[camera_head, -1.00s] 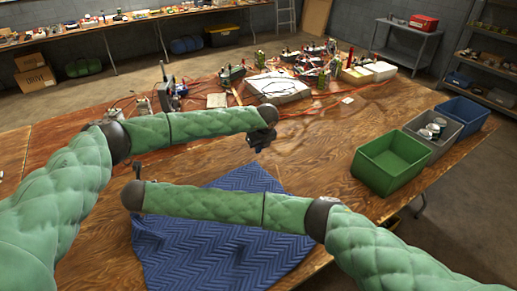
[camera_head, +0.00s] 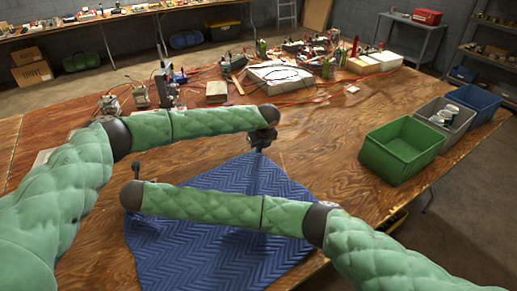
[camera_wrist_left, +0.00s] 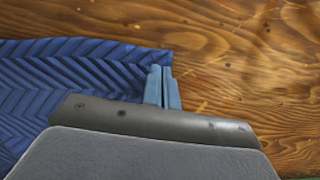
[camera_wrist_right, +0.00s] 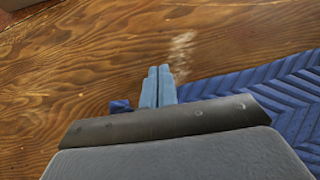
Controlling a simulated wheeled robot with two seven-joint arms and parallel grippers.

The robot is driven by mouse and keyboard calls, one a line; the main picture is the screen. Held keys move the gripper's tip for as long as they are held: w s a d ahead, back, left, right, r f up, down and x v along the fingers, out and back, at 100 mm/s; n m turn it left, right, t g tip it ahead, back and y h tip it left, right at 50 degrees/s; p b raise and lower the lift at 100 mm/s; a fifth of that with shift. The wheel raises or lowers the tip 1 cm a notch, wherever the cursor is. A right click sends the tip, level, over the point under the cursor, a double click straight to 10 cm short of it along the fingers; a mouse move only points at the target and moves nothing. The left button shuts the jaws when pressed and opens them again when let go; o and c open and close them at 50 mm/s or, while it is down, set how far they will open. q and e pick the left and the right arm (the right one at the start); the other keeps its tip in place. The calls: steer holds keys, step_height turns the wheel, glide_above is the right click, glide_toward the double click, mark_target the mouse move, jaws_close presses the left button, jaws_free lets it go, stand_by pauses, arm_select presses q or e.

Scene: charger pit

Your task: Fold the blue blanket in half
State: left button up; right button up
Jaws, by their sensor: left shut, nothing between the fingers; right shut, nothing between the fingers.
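The blue quilted blanket (camera_head: 215,255) lies on the wooden table, partly hidden behind my right forearm. Its zigzag stitching and a pointed far corner show. My left gripper (camera_head: 262,141) is beside that far corner; in the left wrist view the shut, empty fingers (camera_wrist_left: 162,72) are at the blanket's right edge (camera_wrist_left: 60,75). My right gripper (camera_head: 138,172) is mostly hidden behind its arm, near the blanket's left side. In the right wrist view its shut, empty fingers (camera_wrist_right: 158,72) are over bare wood, with the blanket (camera_wrist_right: 285,92) to the right and a small blue bit (camera_wrist_right: 120,106) to the left.
A green bin (camera_head: 403,150), a grey bin (camera_head: 456,123) with cans and a blue bin (camera_head: 481,100) stand at the table's right. Tools, orange cables and a pale box (camera_head: 280,78) crowd the back. Bare wood lies between the blanket and the bins.

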mark_target(266, 151)
arm_select(q)
steer(key=o, duration=1.5)
steer(key=d, duration=0.1)
steer(key=w+d, duration=0.1)
steer(key=d, duration=0.1)
steer(key=shift+w+d+f, duration=0.15)
steer(key=shift+w+f, duration=0.05)
steer(key=shift+w, duration=0.1)
arm_select(e)
steer(key=o, duration=1.5)
steer(key=s+a, duration=0.2)
steer(key=a, duration=0.1)
steer(key=shift+a, duration=0.1)
arm_select(q)
steer(key=shift+o, duration=0.2)
arm_select(e)
steer(key=shift+o, duration=0.2)
arm_select(q)
steer(key=shift+r, duration=0.15)
arm_select(e)
steer(key=shift+r, duration=0.2)
